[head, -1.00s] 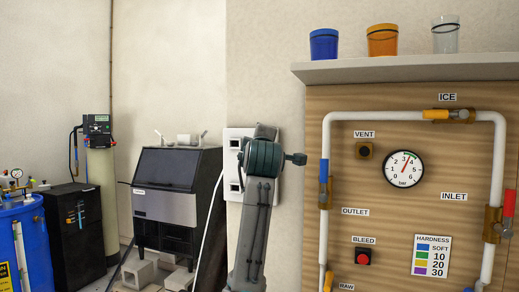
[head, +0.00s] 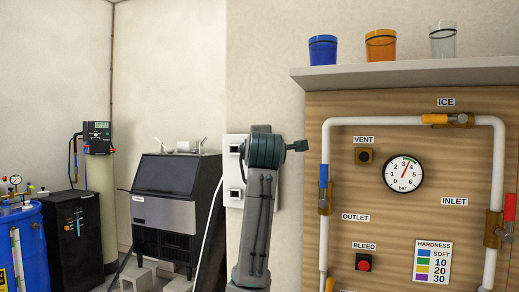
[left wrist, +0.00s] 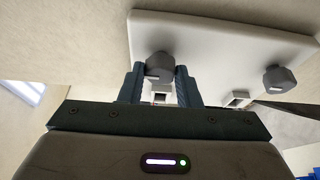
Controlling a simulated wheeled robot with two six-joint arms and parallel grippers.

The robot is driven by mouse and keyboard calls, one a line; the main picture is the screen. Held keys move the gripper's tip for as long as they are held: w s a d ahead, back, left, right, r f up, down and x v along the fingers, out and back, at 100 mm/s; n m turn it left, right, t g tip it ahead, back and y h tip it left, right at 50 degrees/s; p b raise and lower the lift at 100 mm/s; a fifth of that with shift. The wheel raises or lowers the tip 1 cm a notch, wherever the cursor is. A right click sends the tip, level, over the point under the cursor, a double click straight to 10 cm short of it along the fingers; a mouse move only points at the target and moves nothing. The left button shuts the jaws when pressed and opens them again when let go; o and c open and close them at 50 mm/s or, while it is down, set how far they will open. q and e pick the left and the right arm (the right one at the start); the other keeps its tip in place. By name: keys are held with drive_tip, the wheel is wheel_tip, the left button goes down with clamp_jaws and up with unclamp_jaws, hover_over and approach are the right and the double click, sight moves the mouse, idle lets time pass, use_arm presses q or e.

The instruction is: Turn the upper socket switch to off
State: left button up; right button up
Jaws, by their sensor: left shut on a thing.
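A white socket plate (head: 235,142) is on the wall behind my left arm, which hides much of it in the head view. In the left wrist view the plate (left wrist: 215,40) carries two grey knob switches. My left gripper (left wrist: 159,74) is shut on one knob, the upper switch (left wrist: 159,64), with a finger on either side. The other knob, the lower switch (left wrist: 280,79), stands free at the right end of the plate. The fingers are hidden in the head view. My right gripper is not in view.
A black and silver ice maker (head: 165,200) stands left of the plate, with a white cable (head: 210,215) beside it. A wooden panel (head: 400,215) with white pipes, valves and a gauge is on the right. A shelf (head: 420,74) with three cups is above it.

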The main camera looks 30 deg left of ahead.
use_arm(q)
drive_tip(key=o, duration=1)
drive_tip(key=b+v, duration=0.2)
drive_tip(key=v, duration=0.8)
drive_tip(key=shift+s+d, duration=0.2)
drive_tip(key=shift+s, duration=0.15)
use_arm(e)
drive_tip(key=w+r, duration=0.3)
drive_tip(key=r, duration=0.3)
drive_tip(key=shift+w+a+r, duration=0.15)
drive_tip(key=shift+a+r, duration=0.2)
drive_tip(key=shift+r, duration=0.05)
